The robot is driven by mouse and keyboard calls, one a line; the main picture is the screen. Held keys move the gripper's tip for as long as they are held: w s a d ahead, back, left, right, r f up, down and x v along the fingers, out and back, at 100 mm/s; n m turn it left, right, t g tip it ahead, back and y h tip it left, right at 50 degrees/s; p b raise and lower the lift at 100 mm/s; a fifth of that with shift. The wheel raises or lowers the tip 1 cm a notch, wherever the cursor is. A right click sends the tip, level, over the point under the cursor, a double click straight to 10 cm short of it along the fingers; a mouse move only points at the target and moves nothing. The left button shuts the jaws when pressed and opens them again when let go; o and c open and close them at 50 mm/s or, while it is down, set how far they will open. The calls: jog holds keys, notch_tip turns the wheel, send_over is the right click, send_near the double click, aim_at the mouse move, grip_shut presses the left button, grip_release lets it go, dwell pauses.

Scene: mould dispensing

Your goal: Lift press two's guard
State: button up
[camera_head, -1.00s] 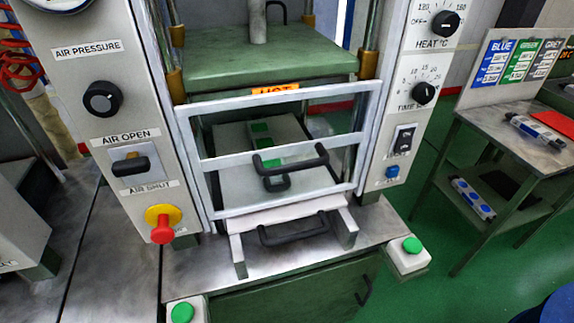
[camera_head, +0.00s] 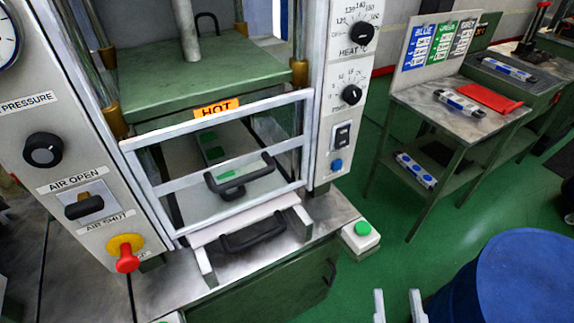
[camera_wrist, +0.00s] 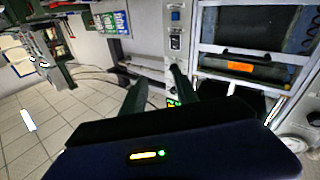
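The press guard (camera_head: 262,107) is a pale barred frame with a black handle (camera_head: 240,178). It is down across the front of the press, below the green upper platen (camera_head: 200,75). A dark mould with green patches (camera_head: 213,152) shows behind its bars. No press number is readable. Two pale prongs at the bottom right of the head view look like my gripper's fingertips (camera_head: 398,300), apart from the guard. In the wrist view my gripper's dark fingers (camera_wrist: 160,88) are spread with nothing between them. A barred front with an orange label (camera_wrist: 240,67) shows to their right.
A red stop button (camera_head: 127,262) and air lever (camera_head: 85,206) are on the left panel. Heat and timer knobs (camera_head: 351,95) are on the right. A green button box (camera_head: 361,236) stands beside the bench. A blue drum (camera_head: 525,280) is at lower right; a side table (camera_head: 410,100) stands behind.

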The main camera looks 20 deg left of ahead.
jog(key=w+a+r+n+g+y+p, duration=0.1)
jog(key=w+a+r+n+g+y, duration=0.15)
jog(key=a+r+n, duration=0.35)
jog(key=w+a+r+n+g+y+p, duration=0.1)
jog(key=w+a+n+y, duration=0.15)
jog(key=a, duration=0.45)
jog(key=w+a+r+n+g+y+p, duration=0.1)
jog(key=w+a+r+n+y, duration=0.2)
jog(key=a+n, duration=0.35)
jog(key=n+g+h, duration=0.2)
jog(key=n+g, duration=0.2)
jog(key=n, duration=0.4)
send_near(250, 180)
jog(key=r+x, duration=0.1)
jog(key=x, duration=0.3)
jog(key=shift+f+p+x, duration=0.2)
jog(key=shift+p+x, duration=0.25)
jog(key=shift+x, duration=1.3)
jog(key=shift+f+p+x, duration=0.2)
jog(key=shift+p+x, duration=0.2)
jog(key=shift+x, duration=1.35)
jog(key=shift+s+d, duration=0.1)
grip_shut()
jog(key=shift+f, duration=0.1)
